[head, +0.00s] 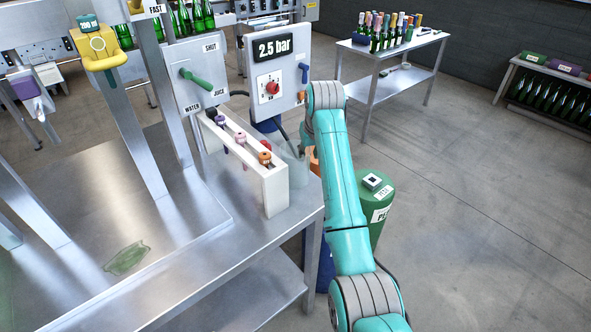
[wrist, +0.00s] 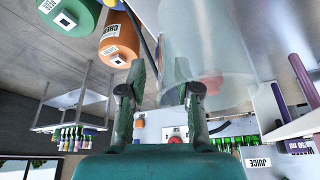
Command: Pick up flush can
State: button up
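A clear, see-through can (head: 296,168) stands at the table's right end, behind the white rack; I take it for the flush can, though no label on it is readable. In the wrist view the can (wrist: 208,45) is large and close, at the upper middle and right. My gripper (wrist: 160,70) is open, its two dark green fingers apart. The right finger overlaps the can's edge in the picture; I cannot tell whether it touches. No can wall is clearly held between the fingers. In the head view my teal arm reaches the can, and the gripper is mostly hidden.
The white rack (head: 273,190) holding several coloured-top tools stands left of the can. A valve panel (head: 278,75) reading 2.5 bar is behind it. Green (head: 377,215) and orange (wrist: 119,38) drums stand beside the table. A green puddle-like patch (head: 127,258) lies on the tabletop.

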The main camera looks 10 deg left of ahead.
jog(key=shift+w+f, duration=0.1)
jog(key=shift+f, duration=0.1)
grip_shut()
jog(key=shift+r, duration=0.15)
